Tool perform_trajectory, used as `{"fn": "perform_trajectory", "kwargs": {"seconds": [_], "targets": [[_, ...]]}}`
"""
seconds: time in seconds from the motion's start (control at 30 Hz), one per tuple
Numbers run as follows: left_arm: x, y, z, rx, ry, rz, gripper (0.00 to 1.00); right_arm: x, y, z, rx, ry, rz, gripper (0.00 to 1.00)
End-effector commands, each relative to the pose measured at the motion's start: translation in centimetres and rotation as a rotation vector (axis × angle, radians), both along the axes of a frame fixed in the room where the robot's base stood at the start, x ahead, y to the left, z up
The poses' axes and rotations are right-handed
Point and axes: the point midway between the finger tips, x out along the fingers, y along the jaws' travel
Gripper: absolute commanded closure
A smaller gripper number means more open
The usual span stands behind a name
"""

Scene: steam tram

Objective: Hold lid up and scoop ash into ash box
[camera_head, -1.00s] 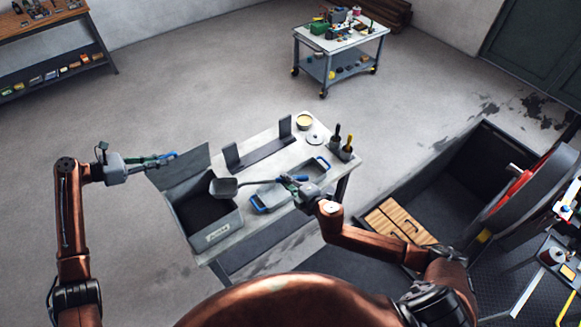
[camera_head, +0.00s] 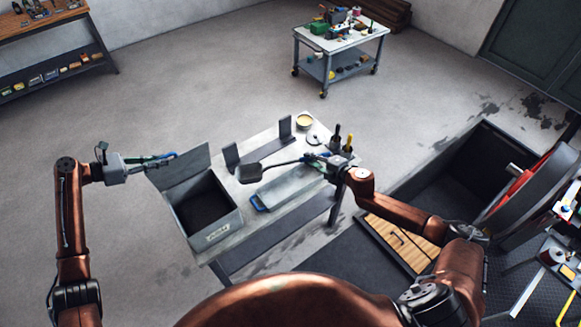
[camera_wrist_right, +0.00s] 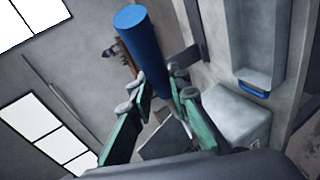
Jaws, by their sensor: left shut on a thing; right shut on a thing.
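The ash box (camera_head: 222,234) is an open dark grey box with a label, standing on the left part of the table. Its lid (camera_head: 182,167) is raised at the back. My left gripper (camera_head: 168,159) is shut on the lid's upper left edge. My right gripper (camera_head: 322,160) is shut on the blue handle of the scoop, and the handle (camera_wrist_right: 152,78) shows between the green fingers in the right wrist view. The scoop's dark pan (camera_head: 250,173) hangs right of the ash box, near the grey tray (camera_head: 290,187) with a blue handle. Any ash in the pan cannot be made out.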

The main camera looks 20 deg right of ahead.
Motion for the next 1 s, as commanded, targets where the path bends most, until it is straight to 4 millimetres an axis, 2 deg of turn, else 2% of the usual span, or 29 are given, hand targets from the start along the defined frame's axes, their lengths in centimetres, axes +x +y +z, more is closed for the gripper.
{"fn": "perform_trajectory", "kwargs": {"seconds": [0.03,0.2,0.67,0.83,1.0], "targets": [[0.1,-0.6,0.8,-0.012,-0.011,-0.008,1.0,0.3,-0.4,0.3,0.001,-0.001,0.002,1.0],[0.1,-0.6,0.8,-0.012,-0.011,-0.008,1.0,0.5,-1.0,0.3,0.002,0.001,0.008,1.0],[-0.1,-0.6,0.7,-0.01,-0.016,-0.008,1.0,0.6,-1.0,0.3,0.002,0.001,0.01,1.0],[-0.7,-0.8,0.2,-0.002,-0.039,-0.007,1.0,0.6,-1.0,0.3,0.002,0.001,0.01,1.0],[-2.2,-1.0,-0.9,0.018,-0.091,-0.006,1.0,0.6,-1.0,0.3,0.002,0.001,0.01,1.0]]}}
